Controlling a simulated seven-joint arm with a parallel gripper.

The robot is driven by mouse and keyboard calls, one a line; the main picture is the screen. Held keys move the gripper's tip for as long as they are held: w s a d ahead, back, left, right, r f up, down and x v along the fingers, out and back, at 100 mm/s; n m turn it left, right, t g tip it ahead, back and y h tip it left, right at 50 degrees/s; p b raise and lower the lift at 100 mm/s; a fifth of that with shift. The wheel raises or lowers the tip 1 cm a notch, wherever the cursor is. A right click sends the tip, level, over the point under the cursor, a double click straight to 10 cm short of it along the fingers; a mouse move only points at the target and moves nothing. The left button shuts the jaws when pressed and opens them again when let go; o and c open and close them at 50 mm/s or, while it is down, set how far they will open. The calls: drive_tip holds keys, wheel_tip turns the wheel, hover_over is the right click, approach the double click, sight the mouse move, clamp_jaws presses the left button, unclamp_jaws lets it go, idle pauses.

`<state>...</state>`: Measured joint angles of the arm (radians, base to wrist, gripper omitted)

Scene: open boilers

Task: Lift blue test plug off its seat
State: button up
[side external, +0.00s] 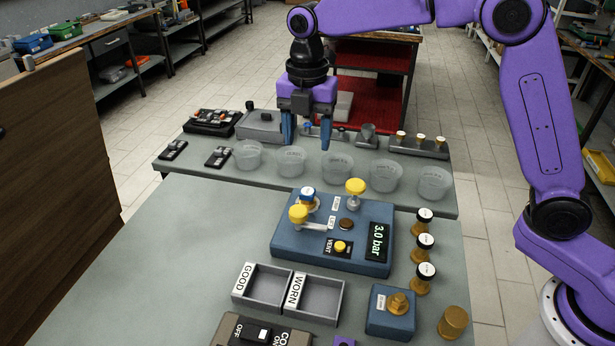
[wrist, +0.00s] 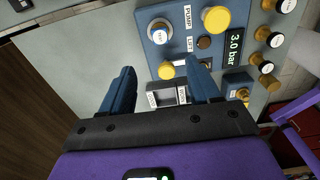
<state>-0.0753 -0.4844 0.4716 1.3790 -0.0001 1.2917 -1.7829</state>
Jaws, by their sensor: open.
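The blue test plug (side external: 308,194) appears to be the small blue-topped piece with a white ring at the back left of the blue test panel (side external: 290,253). The fingers also show in the wrist view (wrist: 162,76).
A yellow knob (side external: 355,187) stands right of the plug, and a yellow-ended lever (side external: 298,214) close in front. The display (side external: 376,242) reads 3.0 bar. Clear cups (side external: 337,167) line the back. GOOD (side external: 263,285) and WORN (side external: 318,298) trays stand in front.

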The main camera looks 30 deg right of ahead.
sight(307, 191)
wheel_tip(307, 191, down, 14)
drive_tip(key=shift+f, duration=0.2)
idle(0.4)
clamp_jaws()
drive_tip(key=shift+r, duration=2.65)
idle(0.9)
